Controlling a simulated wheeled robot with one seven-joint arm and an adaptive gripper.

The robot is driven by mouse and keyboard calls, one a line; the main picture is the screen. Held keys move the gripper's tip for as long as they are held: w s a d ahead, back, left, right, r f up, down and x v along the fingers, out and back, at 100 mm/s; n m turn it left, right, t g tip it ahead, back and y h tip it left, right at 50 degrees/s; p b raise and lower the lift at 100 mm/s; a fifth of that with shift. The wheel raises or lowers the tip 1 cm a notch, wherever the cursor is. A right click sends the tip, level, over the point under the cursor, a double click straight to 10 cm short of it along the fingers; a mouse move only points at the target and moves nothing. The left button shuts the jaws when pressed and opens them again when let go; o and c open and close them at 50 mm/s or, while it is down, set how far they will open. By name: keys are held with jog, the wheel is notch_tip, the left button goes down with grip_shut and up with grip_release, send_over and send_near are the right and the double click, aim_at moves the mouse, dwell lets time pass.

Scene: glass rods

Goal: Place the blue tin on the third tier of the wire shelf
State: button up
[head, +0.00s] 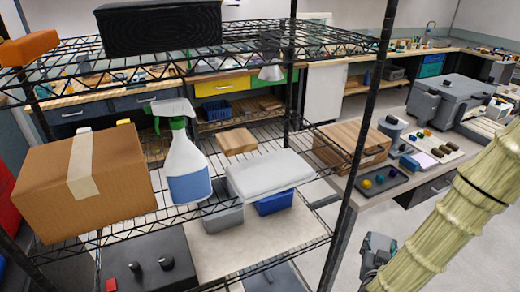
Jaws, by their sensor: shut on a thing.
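The black wire shelf (345,190) fills the left and middle of the head view, with several tiers showing. Its high tier (250,55) carries a black box and an orange block. The tier below it (165,215) carries a cardboard box, a spray bottle and a white container. A lower tier (305,235) shows beneath. The shelf's foot is out of frame, so I cannot count the tiers from the floor. I cannot make out the blue tin. My sleeved arm runs down the right side and leaves at the bottom edge.
A cardboard box (85,185), a spray bottle (187,170) and a white container (268,175) crowd the middle tier. A blue bin (275,202) and a dark case (150,262) are lower. A bench (400,190) stands behind right.

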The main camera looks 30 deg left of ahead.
jog(key=w+a+r+n+g+y+b, duration=0.2)
jog(key=a+r+n+y, duration=0.4)
jog(key=r, duration=0.5)
jog(key=w+a+r+n+g+y+b, duration=0.1)
jog(key=a+r+y+b, duration=0.15)
jog(key=a+r, duration=0.7)
jog(key=s+r+n+g+y, duration=0.3)
jog(key=r, duration=0.7)
jog(key=shift+w+d+r+p+x, duration=0.15)
jog(key=shift+p+x, duration=1)
jog(key=shift+x, duration=1.7)
jog(key=shift+w+d+p+x, duration=0.15)
jog(key=shift+p+x, duration=0.95)
jog(key=shift+x, duration=1.75)
jog(key=shift+w+r+p+x, duration=0.1)
jog(key=shift+w+p+x, duration=0.15)
jog(key=shift+p+x, duration=1.75)
jog(key=shift+b+x, duration=0.75)
jog(key=shift+b, duration=0.15)
jog(key=shift+s+f, duration=0.1)
jog(key=shift+f, duration=0.05)
jog(key=o, duration=1.4)
